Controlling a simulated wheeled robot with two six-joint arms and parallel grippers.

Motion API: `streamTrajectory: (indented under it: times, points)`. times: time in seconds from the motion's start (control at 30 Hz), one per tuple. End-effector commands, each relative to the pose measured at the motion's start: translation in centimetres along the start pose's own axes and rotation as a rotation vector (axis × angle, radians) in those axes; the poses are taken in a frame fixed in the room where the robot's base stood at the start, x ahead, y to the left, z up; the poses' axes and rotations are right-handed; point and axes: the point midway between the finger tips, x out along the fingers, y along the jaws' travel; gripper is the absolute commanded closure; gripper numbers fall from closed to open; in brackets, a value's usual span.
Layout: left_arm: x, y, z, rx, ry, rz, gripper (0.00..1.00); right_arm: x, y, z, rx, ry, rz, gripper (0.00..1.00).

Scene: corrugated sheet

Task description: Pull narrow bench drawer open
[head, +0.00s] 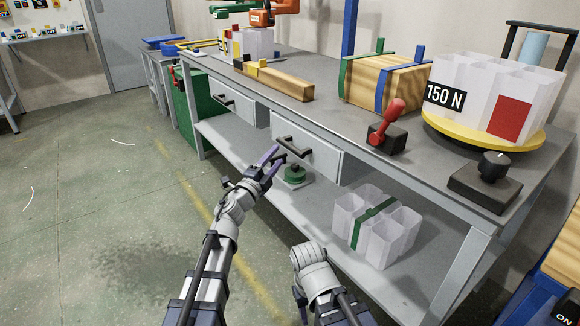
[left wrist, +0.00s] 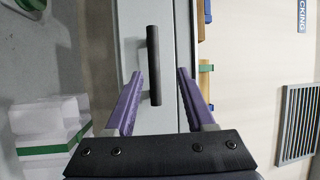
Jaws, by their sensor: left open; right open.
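The workbench has two light grey drawers side by side under its top. The nearer drawer (head: 322,158) has a black bar handle (head: 297,149) and looks shut. The farther drawer (head: 245,107) also has a black handle and looks shut; I cannot tell which is narrower. My left gripper (head: 275,160) is open at the nearer drawer's handle. In the left wrist view the handle (left wrist: 153,65) appears between the open purple fingers, with gaps on both sides and no visible contact. My right arm shows at the bottom of the head view, but its fingers do not.
The bench top (head: 335,115) carries a red lever (head: 388,117), a strapped wooden block (head: 383,82) and a yellow turntable (head: 450,128) with white containers. White bins (head: 375,228) and a green round object (head: 294,176) are on the lower shelf. The floor at left is clear.

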Motion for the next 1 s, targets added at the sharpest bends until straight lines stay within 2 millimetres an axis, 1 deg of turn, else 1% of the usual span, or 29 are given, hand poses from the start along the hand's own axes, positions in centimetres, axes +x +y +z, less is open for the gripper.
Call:
streamTrajectory:
  times: [0.03,0.1,0.33,0.47,0.67,0.9,1.0]
  points:
    - [-0.1,0.9,-0.1,0.014,0.020,0.000,0.45,1.0,-0.1,-0.1,0.000,0.000,0.000,0.50]
    - [-0.1,1.2,-0.3,0.025,0.040,-0.001,0.45,1.2,-0.1,-0.1,0.000,0.000,0.000,0.50]
    - [0.0,1.1,-0.5,0.034,0.053,0.000,0.45,1.1,-0.1,-0.1,0.000,0.000,0.000,0.50]
    - [0.6,1.0,-0.5,0.033,0.053,-0.001,0.45,1.0,-0.1,-0.1,0.000,0.000,0.000,0.50]
    - [3.1,1.0,-0.6,0.033,0.053,0.000,0.45,0.5,-0.1,0.0,0.000,0.000,0.000,0.50]
    - [6.7,1.0,-0.8,0.031,0.052,-0.001,0.45,-0.2,0.0,0.0,-0.002,0.000,0.000,0.50]
    - [7.5,1.1,-0.9,0.032,0.051,-0.001,0.45,-0.3,0.0,0.0,-0.003,0.000,0.000,0.50]
